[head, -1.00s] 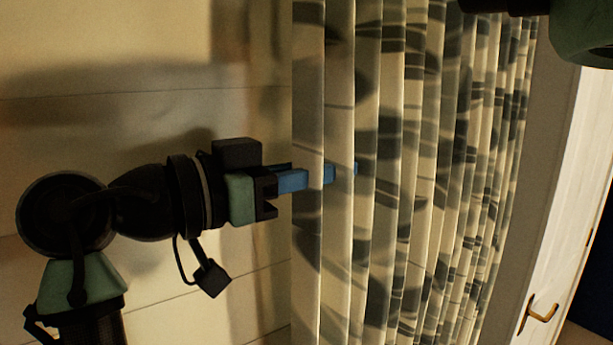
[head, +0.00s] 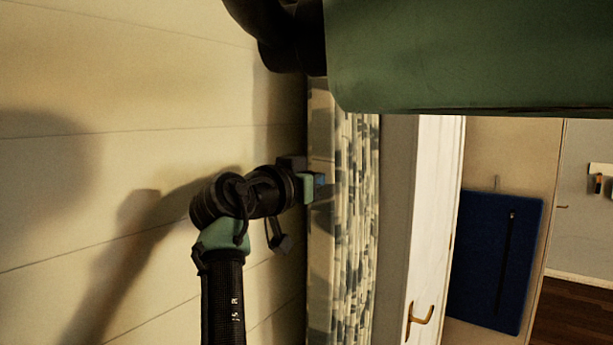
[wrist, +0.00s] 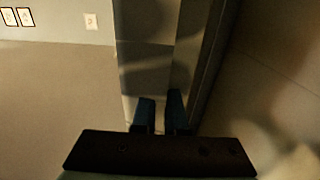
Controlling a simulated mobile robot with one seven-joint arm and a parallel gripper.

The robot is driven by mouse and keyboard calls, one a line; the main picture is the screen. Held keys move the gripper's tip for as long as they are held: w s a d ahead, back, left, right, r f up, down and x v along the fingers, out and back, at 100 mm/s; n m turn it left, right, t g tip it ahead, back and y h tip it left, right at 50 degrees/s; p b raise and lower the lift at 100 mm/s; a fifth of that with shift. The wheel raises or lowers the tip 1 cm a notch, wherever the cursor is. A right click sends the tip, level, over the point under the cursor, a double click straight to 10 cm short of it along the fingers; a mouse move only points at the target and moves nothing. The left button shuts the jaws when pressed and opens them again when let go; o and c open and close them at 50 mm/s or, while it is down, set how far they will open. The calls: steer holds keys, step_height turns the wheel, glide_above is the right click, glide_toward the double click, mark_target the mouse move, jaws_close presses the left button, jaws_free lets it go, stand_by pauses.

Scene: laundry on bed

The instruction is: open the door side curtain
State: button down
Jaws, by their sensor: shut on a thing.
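The curtain (head: 357,230) hangs in narrow folds with a pale and dark grey-green leaf pattern, bunched between the wall and the white door in the head view. My gripper (head: 322,187) is at the curtain's left edge, its blue fingers shut on that edge. In the wrist view the two blue fingers of my gripper (wrist: 160,108) are close together at the near end of a curtain strip (wrist: 150,65). The fingertips are partly hidden by the cloth in the head view.
A white door (head: 435,215) with a brass handle (head: 419,320) stands right of the curtain. Farther right are a dark blue panel (head: 494,260) and dark wooden floor (head: 585,318). A plain panelled wall (head: 120,200) is on the left. My own green arm part covers the upper right.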

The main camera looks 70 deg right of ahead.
steer(key=shift+s+d, duration=0.2)
steer(key=shift+d, duration=0.45)
steer(key=c, duration=1)
jaws_free()
steer(key=shift+o, duration=0.2)
steer(key=b+v, duration=0.6)
steer(key=v, duration=0.7)
